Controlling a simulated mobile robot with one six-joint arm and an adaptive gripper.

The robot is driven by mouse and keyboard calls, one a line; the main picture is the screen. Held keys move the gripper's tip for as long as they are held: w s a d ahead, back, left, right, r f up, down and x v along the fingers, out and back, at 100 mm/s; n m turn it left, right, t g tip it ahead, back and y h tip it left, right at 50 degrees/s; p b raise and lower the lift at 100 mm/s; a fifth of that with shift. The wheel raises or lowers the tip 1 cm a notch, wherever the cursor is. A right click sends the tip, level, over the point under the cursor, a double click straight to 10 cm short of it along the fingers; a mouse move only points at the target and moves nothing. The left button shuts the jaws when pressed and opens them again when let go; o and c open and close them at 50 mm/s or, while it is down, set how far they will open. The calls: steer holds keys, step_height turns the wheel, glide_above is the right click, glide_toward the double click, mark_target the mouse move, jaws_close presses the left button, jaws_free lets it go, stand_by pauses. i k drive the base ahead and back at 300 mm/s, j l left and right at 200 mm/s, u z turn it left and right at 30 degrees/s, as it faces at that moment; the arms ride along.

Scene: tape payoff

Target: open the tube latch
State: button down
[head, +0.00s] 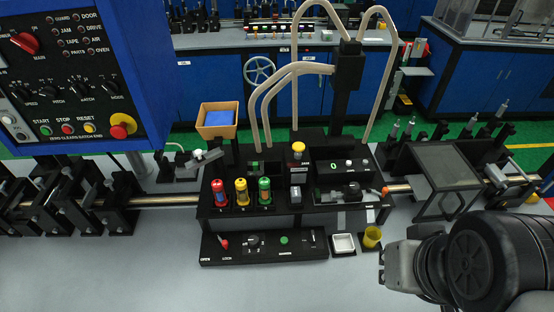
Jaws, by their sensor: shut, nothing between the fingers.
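Three clear tubes stand in a row in a black stand: a red-capped tube (219,194), a yellow-capped tube (241,192) and a green-capped tube (264,191). A black panel (270,254) lies in front of them, with a small red lever (223,243) near the word OPEN. A grey lever-like part (206,155) sticks up left of the stand. I cannot tell which part is the tube latch. My gripper (384,267) is at the lower right, apart from the stand and panel. It is shut and empty; its fingers show only in part.
A dark platform (446,166) stands behind my arm. A blue control box (75,75) fills the upper left. Pale hoses (295,75) arch behind the stand.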

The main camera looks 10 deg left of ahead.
mark_target(225, 244)
steer(key=u, duration=1.35)
